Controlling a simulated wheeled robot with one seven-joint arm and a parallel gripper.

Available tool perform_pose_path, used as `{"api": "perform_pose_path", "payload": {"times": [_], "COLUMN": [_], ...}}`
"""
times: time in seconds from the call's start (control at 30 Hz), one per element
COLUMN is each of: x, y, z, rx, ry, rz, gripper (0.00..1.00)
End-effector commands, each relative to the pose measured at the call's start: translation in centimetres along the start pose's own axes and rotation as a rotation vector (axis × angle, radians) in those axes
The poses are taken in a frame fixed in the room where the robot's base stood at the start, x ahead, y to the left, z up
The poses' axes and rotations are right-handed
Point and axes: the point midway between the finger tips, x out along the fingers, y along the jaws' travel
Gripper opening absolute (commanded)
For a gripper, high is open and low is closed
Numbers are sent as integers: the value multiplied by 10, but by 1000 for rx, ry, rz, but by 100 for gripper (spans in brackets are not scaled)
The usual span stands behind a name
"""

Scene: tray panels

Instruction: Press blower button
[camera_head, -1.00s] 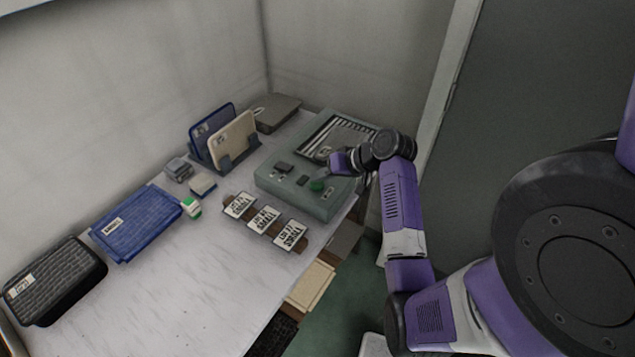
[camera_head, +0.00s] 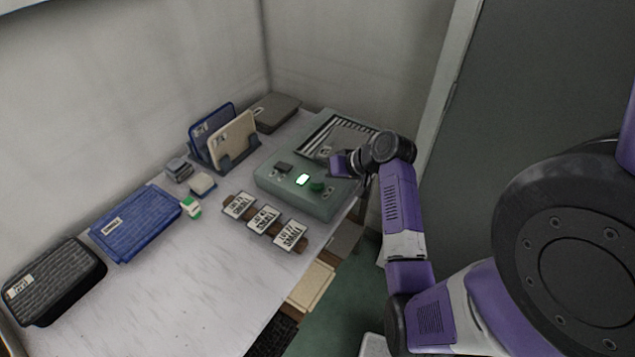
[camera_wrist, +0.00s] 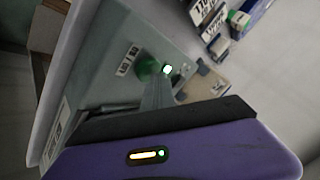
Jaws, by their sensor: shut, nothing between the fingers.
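The blower unit (camera_head: 300,203) is a grey-green box with a slatted vent on the back right of the table. A round green button (camera_head: 317,187) sits on its front panel, and it also shows in the wrist view (camera_wrist: 148,68). Left of the button is a small lamp (camera_head: 302,180), glowing whitish green; it also shows in the wrist view (camera_wrist: 167,69). My gripper (camera_head: 329,179) is shut and empty, with its fingertips close by the green button. In the wrist view the fingers (camera_wrist: 158,84) point toward the button. I cannot tell whether they touch it.
Three labelled cards (camera_head: 264,219) lie in front of the unit. A rack with upright blue and cream panels (camera_head: 234,137) stands behind left. A blue tray (camera_head: 135,222), a black case (camera_head: 55,281) and a small green-white box (camera_head: 190,207) lie left. The front table area is clear.

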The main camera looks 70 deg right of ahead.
Motion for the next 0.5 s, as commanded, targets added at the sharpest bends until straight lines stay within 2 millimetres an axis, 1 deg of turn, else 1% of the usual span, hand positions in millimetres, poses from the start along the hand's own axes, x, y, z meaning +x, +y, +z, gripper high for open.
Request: {"api": "perform_pose_path", "payload": {"times": [0.17, 0.5], "x": [-1, -12], "y": [-1, -9], "z": [0, -8], "rx": [1, 1], "ry": [-2, -2], "rz": [0, 0], "gripper": [0, 0]}}
